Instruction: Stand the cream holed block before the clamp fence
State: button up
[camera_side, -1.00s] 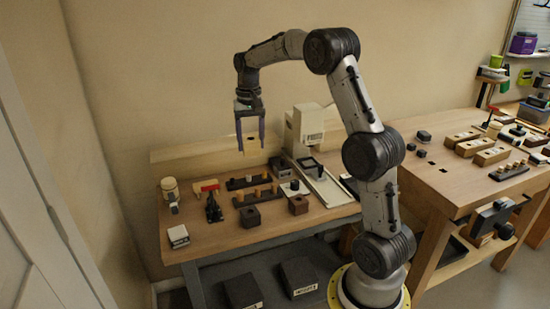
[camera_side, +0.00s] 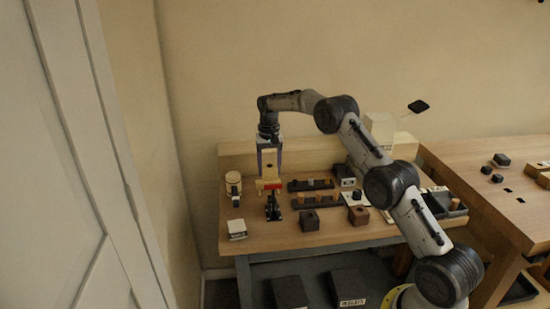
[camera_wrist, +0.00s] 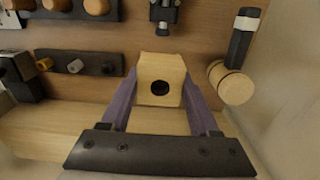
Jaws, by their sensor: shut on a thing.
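The cream holed block (camera_wrist: 174,69) is between the two purple fingers of my gripper (camera_wrist: 160,95), its dark round hole facing the wrist camera. In the side view my gripper (camera_side: 270,176) points down with the block (camera_side: 270,159) between its fingers, above and behind the clamp. The clamp (camera_side: 272,208) stands on the bench, dark with a red part (camera_side: 268,184) on top. A pale wooden piece, perhaps the fence, shows beside the red part. The clamp (camera_wrist: 165,12) is cut off at the top of the wrist view. Any gap under the block cannot be told.
Dark racks with pegs (camera_side: 318,199) and dark holed blocks (camera_side: 309,221) lie to the right. A small white-topped box (camera_side: 237,229) is at front left.

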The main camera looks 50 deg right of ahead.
jog(key=shift+f, duration=2.95)
jog(key=shift+f, duration=1)
dwell(0.4)
jog(key=o, duration=1.4)
jog(key=shift+o, duration=0.4)
jog(key=shift+r, duration=3.5)
jog(key=shift+a, duration=0.1)
